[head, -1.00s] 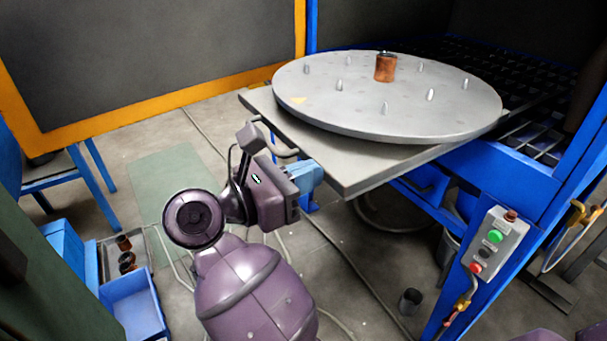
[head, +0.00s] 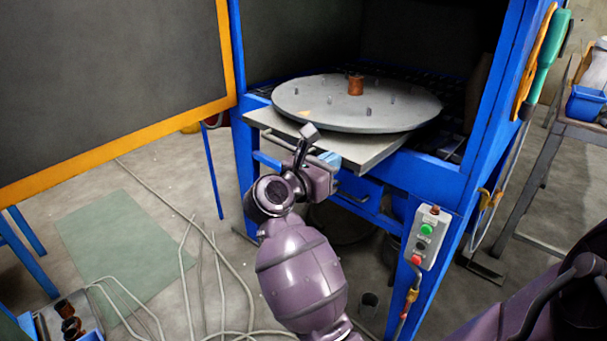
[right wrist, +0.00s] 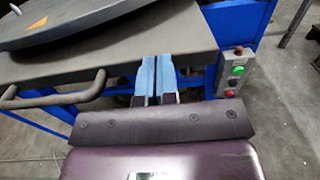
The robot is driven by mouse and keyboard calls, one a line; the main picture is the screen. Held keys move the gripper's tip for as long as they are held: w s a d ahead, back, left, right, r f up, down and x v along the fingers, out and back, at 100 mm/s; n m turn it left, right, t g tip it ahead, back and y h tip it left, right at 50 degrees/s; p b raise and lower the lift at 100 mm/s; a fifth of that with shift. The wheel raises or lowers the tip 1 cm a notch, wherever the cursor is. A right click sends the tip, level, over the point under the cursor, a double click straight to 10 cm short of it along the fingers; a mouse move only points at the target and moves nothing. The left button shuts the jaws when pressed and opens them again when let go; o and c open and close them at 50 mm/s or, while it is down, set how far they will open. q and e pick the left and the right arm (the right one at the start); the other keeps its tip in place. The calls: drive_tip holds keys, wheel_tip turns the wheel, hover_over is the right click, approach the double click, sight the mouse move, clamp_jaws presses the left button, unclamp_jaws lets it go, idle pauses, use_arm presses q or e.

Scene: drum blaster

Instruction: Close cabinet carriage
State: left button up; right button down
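The cabinet carriage is a grey plate (head: 375,152) bearing a round turntable (head: 310,108). It sits partly inside the blue cabinet frame (head: 246,190), its front edge sticking out. The plate also shows in the right wrist view (right wrist: 185,40), with a bar handle (right wrist: 60,98) on its front edge. My right gripper (head: 328,158) is at that front edge. Its light-blue fingers (right wrist: 157,75) lie side by side, closed with nothing visible between them, right of the handle. Whether the tips touch the plate is unclear. My left gripper is out of view.
A rusty cylinder (head: 355,85) stands on the turntable among small pegs. An orange-edged door (head: 110,148) stands open at left. A button box (head: 427,238) is on the right post. Hoses (head: 190,290) and a small dark cup (head: 369,303) lie on the floor.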

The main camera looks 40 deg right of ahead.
drive_tip(key=d+p, duration=0.1)
drive_tip(key=d, duration=0.7)
drive_tip(key=d+p, duration=0.1)
drive_tip(key=d, duration=0.6)
drive_tip(key=d+p, duration=0.1)
drive_tip(key=d, duration=0.7)
drive_tip(key=shift+w+d, duration=0.35)
drive_tip(key=shift+w, duration=0.05)
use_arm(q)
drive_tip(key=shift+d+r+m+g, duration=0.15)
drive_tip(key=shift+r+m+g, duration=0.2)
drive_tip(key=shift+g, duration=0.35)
use_arm(e)
drive_tip(key=shift+r, duration=0.2)
drive_tip(key=shift+d+r, duration=0.1)
drive_tip(key=shift+r, duration=0.05)
use_arm(q)
drive_tip(key=shift+p, duration=0.3)
